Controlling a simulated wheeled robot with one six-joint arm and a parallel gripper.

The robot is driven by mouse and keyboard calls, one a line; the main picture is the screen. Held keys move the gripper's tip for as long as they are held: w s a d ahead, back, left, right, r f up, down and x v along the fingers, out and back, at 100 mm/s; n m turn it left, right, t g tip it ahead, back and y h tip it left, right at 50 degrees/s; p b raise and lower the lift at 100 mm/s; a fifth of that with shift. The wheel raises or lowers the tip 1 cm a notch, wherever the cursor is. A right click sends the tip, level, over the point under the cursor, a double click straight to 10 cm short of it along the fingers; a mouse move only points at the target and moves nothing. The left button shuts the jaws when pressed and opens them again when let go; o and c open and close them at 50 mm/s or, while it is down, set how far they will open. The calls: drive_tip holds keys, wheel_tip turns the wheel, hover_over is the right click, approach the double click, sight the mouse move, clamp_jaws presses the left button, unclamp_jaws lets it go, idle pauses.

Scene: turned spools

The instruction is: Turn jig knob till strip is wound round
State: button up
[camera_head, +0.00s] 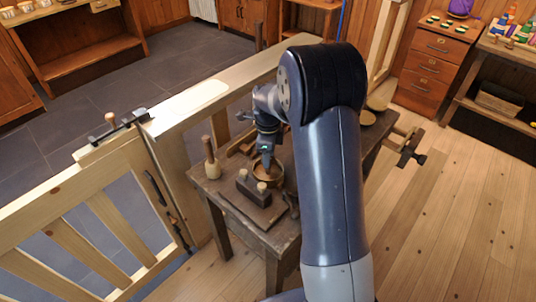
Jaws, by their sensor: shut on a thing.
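My gripper (266,163) points down over the wooden workbench (205,185) and is shut on the jig knob, which is mostly hidden by the fingers. A round, copper-brown strip or hoop (280,178) lies around the spot below my fingertips. How far the strip goes round cannot be told at this size. My arm covers the bench's right part.
A mallet (211,160) stands upright at the bench's left end. Wooden pieces (240,144) lie behind the jig. A slatted gate (100,225) and a wooden rail (190,105) stand close at the left and back. Drawers (432,68) stand far right. Plank floor at right is clear.

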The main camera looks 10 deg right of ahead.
drive_tip(key=m, duration=0.5)
drive_tip(key=shift+m, duration=0.4)
idle(0.4)
drive_tip(key=o, duration=1)
wheel_tip(320, 180, up, 11)
drive_tip(key=shift+f, duration=0.2)
wheel_tip(320, 180, down, 11)
drive_tip(key=shift+r, duration=0.1)
idle(0.3)
